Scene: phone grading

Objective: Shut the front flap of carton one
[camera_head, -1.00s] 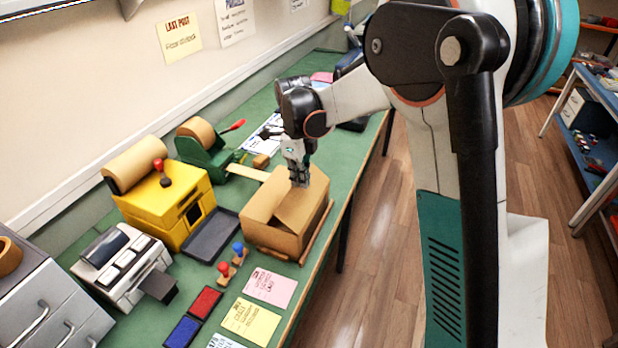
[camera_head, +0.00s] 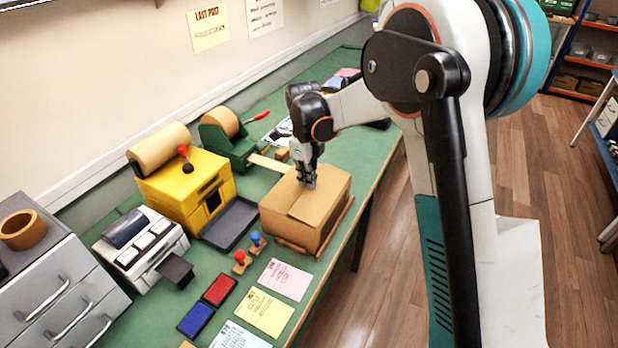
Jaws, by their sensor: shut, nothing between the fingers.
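A brown carton (camera_head: 312,232) stands on a wooden base on the green bench. Its top looks covered by flaps lying about flat, with a visible flap edge running across the top (camera_head: 302,204). No label shows which carton it is. My gripper (camera_head: 309,184) is shut and empty, pointing down at the carton's top. Its fingertips are at or just above the flap, and I cannot tell whether they touch it. One narrow flap (camera_head: 268,163) still sticks out at the carton's back left.
A yellow machine (camera_head: 188,190) and a dark tray (camera_head: 230,223) stand left of the carton. Two stamps (camera_head: 240,262), ink pads (camera_head: 220,290) and paper notes (camera_head: 284,280) lie in front. A green tape dispenser (camera_head: 228,140) stands behind. The bench edge is close on the right.

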